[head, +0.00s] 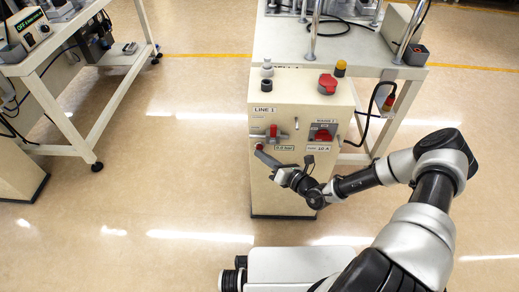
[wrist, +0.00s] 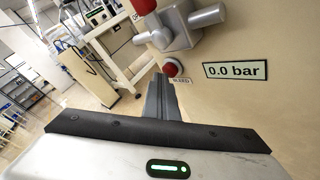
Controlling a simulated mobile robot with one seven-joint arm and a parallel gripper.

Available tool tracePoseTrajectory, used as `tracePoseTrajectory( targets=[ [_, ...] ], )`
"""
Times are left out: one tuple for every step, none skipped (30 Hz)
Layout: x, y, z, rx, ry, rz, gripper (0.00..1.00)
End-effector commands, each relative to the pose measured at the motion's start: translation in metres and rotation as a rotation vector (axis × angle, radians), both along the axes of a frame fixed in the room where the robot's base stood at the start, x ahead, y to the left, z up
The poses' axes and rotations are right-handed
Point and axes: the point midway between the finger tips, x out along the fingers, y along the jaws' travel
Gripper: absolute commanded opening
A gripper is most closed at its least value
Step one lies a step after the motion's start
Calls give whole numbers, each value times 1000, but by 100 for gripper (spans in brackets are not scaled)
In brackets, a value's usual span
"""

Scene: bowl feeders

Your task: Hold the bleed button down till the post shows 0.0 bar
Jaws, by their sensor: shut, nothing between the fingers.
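The post (head: 290,185) is a cream cabinet labelled LINE 1 in the head view. Its red bleed button (wrist: 171,68) sits on the front face above a BLEED label in the wrist view, and it also shows in the head view (head: 259,147). The pressure display (wrist: 237,71) beside it reads 0.0 bar. My gripper (wrist: 162,82) is shut and empty, its fingertips at the button's lower left edge in the picture. I cannot tell whether the fingertips touch the button or whether it is pressed in.
A grey valve with a red handle (head: 273,132) is just above the button. A red rotary switch (head: 322,134) is to the right. A red knob (head: 327,84) is on top. A bench (head: 75,75) stands at left. Open floor (head: 150,200) lies left of the post.

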Motion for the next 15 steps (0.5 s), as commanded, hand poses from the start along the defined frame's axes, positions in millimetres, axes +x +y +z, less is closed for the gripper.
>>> tracePoseTrajectory(
  targets=[
    [-3, 0, 1, 1, 2, -1, 0],
    [-4, 0, 1, 0, 2, 0, 0],
    [-7, 0, 2, 0, 2, 0, 0],
    [-9, 0, 2, 0, 2, 0, 0],
    [-10, 0, 2, 0, 2, 0, 0],
    [-12, 0, 2, 0, 1, -1, 0],
    [-13, 0, 1, 0, 0, -1, 0],
    [-14, 0, 1, 0, 0, -1, 0],
    [-15, 0, 1, 0, 0, -1, 0],
    [-15, 0, 1, 0, 0, -1, 0],
    [-15, 0, 0, 0, 0, -1, 0],
    [-15, 0, 0, 0, 0, -1, 0],
    [-15, 0, 0, 0, 0, -1, 0],
    [-15, 0, 0, 0, 0, -1, 0],
    [-15, 0, 0, 0, 0, -1, 0]
  ],
)
